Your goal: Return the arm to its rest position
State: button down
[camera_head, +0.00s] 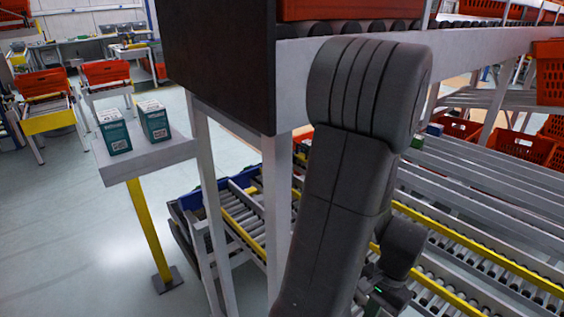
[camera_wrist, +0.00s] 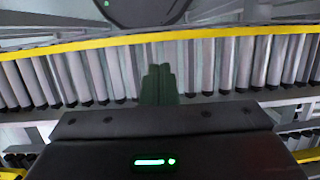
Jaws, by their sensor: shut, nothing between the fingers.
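My gripper (camera_wrist: 159,76) shows in the wrist view as dark fingers pressed together, shut and empty. Behind the fingers in that view lie the rollers of a conveyor (camera_wrist: 221,62) with a yellow side rail (camera_wrist: 150,39). In the head view my grey arm rises through the middle of the picture, and its wrist part folds down at the lower right over the conveyor. The fingers cannot be made out in the head view.
Roller conveyors (camera_head: 475,262) with yellow rails fill the lower right. A dark panel (camera_head: 220,62) and a white frame (camera_head: 277,215) stand close left of my arm. Two teal boxes (camera_head: 113,131) (camera_head: 154,120) stand on a small platform (camera_head: 140,160). Orange totes (camera_head: 521,146) sit at right. Open floor lies at left.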

jog(key=b+x, duration=0.5)
jog(key=x, duration=0.2)
jog(key=shift+s+f+b, duration=0.1)
jog(key=shift+f+b, duration=0.25)
jog(key=shift+b, duration=0.05)
jog(key=w+d, duration=0.1)
jog(key=w+d+r, duration=0.1)
jog(key=d, duration=0.1)
jog(key=w+d+p, duration=0.1)
jog(key=shift+w+d+r, duration=0.2)
jog(key=shift+w+r, duration=0.1)
jog(key=shift+w, duration=0.05)
notch_tip(320, 180, up, 9)
jog(key=shift+d+f, duration=0.15)
jog(key=shift+d, duration=0.25)
